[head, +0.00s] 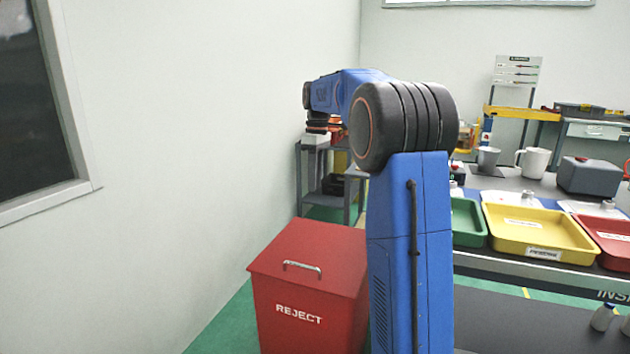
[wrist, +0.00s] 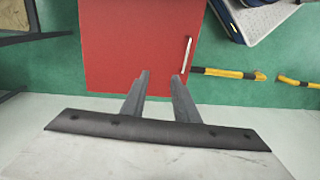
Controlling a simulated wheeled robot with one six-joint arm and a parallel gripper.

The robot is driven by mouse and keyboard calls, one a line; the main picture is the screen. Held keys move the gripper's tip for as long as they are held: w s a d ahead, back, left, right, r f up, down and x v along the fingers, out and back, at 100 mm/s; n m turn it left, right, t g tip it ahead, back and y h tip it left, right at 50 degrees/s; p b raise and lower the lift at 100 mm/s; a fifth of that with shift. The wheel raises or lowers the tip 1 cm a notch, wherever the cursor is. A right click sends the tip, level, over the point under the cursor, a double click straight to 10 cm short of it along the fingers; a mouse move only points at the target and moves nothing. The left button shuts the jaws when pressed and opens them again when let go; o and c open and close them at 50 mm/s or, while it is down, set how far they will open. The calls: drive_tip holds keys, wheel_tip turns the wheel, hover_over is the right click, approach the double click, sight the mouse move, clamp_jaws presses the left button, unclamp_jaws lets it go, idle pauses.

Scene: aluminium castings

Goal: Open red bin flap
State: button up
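The red bin (head: 300,318), labelled REJECT, stands on the floor by the left wall. Its flat red flap (head: 318,247) is down and looks closed. A pale bar handle (head: 302,268) sits near the flap's front edge. In the wrist view the flap (wrist: 135,45) is seen from above, with the handle (wrist: 187,57) near its right edge. My gripper (wrist: 160,75) is open and empty, its two fingers apart over the flap's lower part in that view, left of the handle. They appear apart from it; their height above the flap is hard to judge. My fingers cannot be made out in the head view.
A workbench at right holds a green tray (head: 466,222), a yellow tray (head: 540,233) and a red tray (head: 612,240). A small grey table (head: 318,180) stands behind the bin. The white wall (head: 130,240) is close on the left. Green floor shows around the bin.

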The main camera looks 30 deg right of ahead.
drive_tip(key=shift+r, duration=0.1)
wheel_tip(320, 180, up, 17)
drive_tip(key=w+d, duration=0.1)
drive_tip(key=shift+d, duration=0.3)
idle(0.4)
